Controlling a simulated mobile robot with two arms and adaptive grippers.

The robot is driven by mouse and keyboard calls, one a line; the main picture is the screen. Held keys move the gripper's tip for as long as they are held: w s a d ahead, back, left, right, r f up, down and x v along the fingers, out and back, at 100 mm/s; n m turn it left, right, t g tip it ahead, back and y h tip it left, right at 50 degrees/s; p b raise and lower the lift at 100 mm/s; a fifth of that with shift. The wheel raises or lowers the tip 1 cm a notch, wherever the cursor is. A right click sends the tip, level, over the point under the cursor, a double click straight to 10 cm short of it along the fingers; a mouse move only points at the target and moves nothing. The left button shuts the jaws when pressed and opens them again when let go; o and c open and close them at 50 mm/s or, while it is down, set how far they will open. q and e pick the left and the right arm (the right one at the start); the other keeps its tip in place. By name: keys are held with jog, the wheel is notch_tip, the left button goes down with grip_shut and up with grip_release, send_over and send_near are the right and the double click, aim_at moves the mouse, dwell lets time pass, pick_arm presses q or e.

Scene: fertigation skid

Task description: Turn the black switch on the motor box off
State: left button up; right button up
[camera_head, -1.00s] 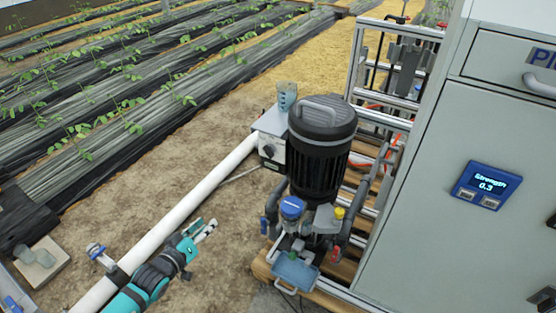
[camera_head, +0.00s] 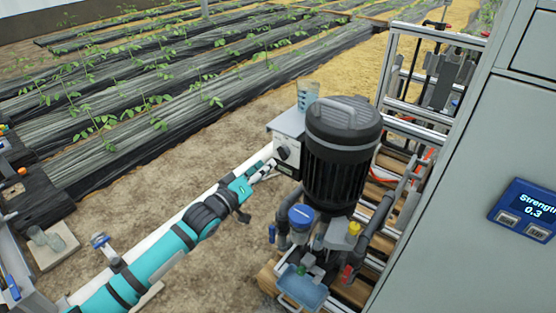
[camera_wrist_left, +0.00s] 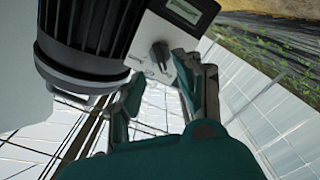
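The motor box (camera_head: 289,126) is a light grey box beside the black motor (camera_head: 341,155). Its black switch (camera_head: 284,152) is a knob on the front face. In the left wrist view the switch (camera_wrist_left: 160,53) sits on the pale face of the box, with small lettering beside it that I cannot read. My left gripper (camera_head: 265,170) is just in front of the box face, to the left of the motor. In the left wrist view its fingers (camera_wrist_left: 160,88) are spread apart, with the switch beyond the gap; no contact shows. My right gripper is not in view.
A clear cup (camera_head: 307,94) stands on the box. A white pipe (camera_head: 175,218) runs beneath my left arm. A blue-capped part (camera_head: 301,215) and valves stand before the motor. A grey cabinet (camera_head: 455,200) with a blue display (camera_head: 527,209) fills the right.

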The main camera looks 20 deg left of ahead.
aim_at(280, 155)
pick_arm(q)
jog(key=b+x, duration=0.1)
jog(key=x, duration=0.5)
jog(key=shift+w+d, duration=0.1)
jog(key=shift+w, duration=0.1)
jog(key=shift+c, duration=0.2)
grip_shut()
